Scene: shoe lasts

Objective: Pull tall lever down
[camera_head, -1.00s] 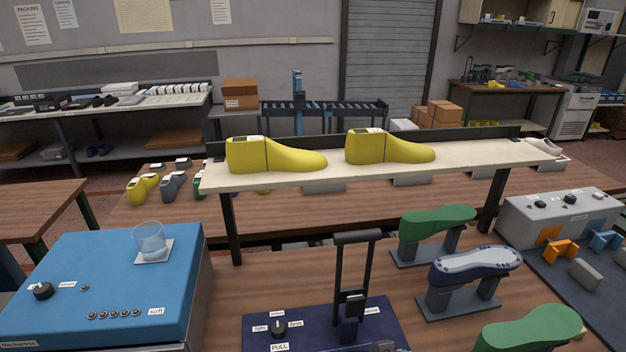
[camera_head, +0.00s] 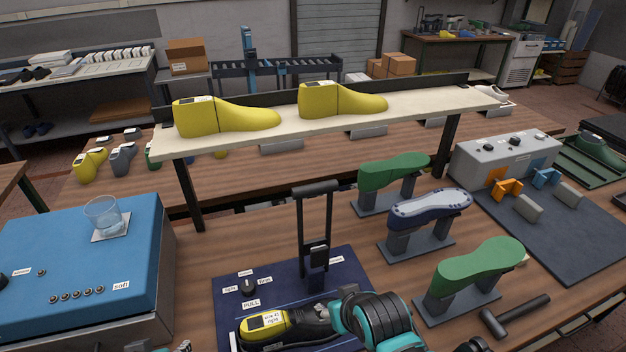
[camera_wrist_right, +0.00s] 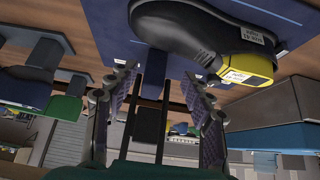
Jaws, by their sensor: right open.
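The tall lever (camera_head: 316,215) stands upright on a dark blue plate (camera_head: 236,275): two black rods under a black crossbar, beside a PULL label. In the right wrist view the lever's rods (camera_wrist_right: 165,120) lie between the fingers of my right gripper (camera_wrist_right: 157,80), which is open. In the head view my teal and black right arm covers the plate's front right; its fingers are hard to make out there. A black shoe with a yellow last (camera_head: 268,324) lies on the plate's front. A small grey piece at the bottom edge may be my left gripper (camera_head: 184,346).
A blue box (camera_head: 75,265) with a glass stands left. Green and dark blue soles on stands (camera_head: 428,205) are right of the lever, with a hammer (camera_head: 515,316) in front. A shelf (camera_head: 240,138) with two yellow lasts (camera_head: 225,116) spans behind.

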